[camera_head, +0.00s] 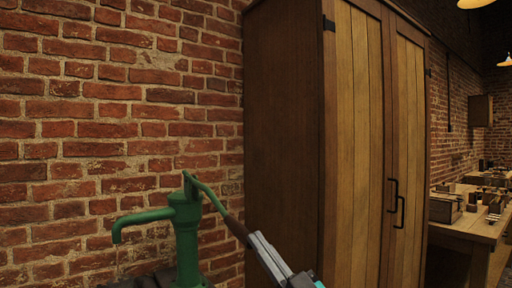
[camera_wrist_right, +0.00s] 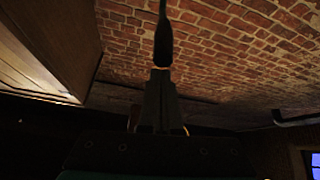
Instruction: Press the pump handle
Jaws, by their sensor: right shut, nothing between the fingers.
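The green hand pump (camera_head: 187,235) stands in front of the brick wall in the head view, with its spout pointing left. Its handle (camera_head: 207,194) runs from the pump's top down to the right and ends in a brown grip (camera_head: 236,229). My right gripper (camera_head: 254,238) is shut and empty, with its fingertips at the lower end of the brown grip. In the right wrist view the dark grip (camera_wrist_right: 163,45) lies straight beyond the shut fingertips (camera_wrist_right: 160,72); whether they touch it I cannot tell. The pump's base is cut off below. My left gripper is out of view.
A tall wooden cabinet (camera_head: 285,130) with two doors stands close to the right of the pump and my right arm. Workbenches (camera_head: 470,228) with small boxes stand farther right. The brick wall (camera_head: 100,110) is close behind the pump.

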